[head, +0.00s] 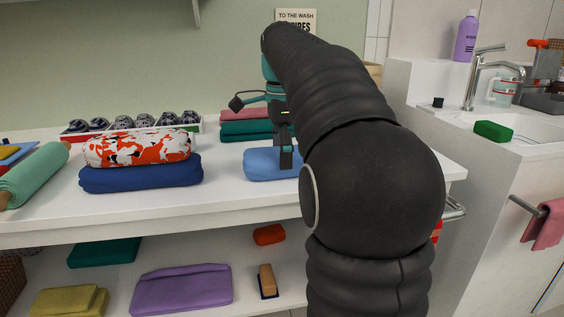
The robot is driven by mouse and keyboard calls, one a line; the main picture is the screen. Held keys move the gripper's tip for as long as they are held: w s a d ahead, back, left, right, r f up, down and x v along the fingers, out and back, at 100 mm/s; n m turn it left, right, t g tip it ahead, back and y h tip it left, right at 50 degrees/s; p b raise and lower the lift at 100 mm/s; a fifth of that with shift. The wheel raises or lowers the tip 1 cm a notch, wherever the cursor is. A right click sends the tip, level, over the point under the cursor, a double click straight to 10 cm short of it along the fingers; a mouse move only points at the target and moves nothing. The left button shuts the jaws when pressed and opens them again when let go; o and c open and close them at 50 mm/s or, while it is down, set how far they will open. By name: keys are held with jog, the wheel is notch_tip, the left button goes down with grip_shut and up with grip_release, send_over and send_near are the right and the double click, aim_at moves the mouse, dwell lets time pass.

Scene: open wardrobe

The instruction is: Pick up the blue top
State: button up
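A light blue folded garment (262,165) lies on the white shelf top, partly hidden by my arm. A dark blue folded garment (142,175) lies to its left, with an orange, white and black patterned one (137,147) on top of it. My gripper (287,160) points down at the light blue garment, its tip in front of or touching the cloth; I cannot tell which. The fingers overlap in this view, so their opening is hidden.
Folded red and teal cloths (246,129) lie behind the light blue garment. A tray of dark rolled items (135,124) stands at the back left. A green roll (35,175) lies at the left. The sink (535,130) is at right. The front strip of shelf is clear.

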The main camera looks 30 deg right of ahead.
jog(key=shift+r, duration=0.1)
dwell(0.4)
notch_tip(320, 180, up, 3)
jog(key=p, duration=0.3)
jog(key=shift+f, duration=0.2)
jog(key=shift+r+p, duration=0.4)
jog(key=shift+r, duration=1.7)
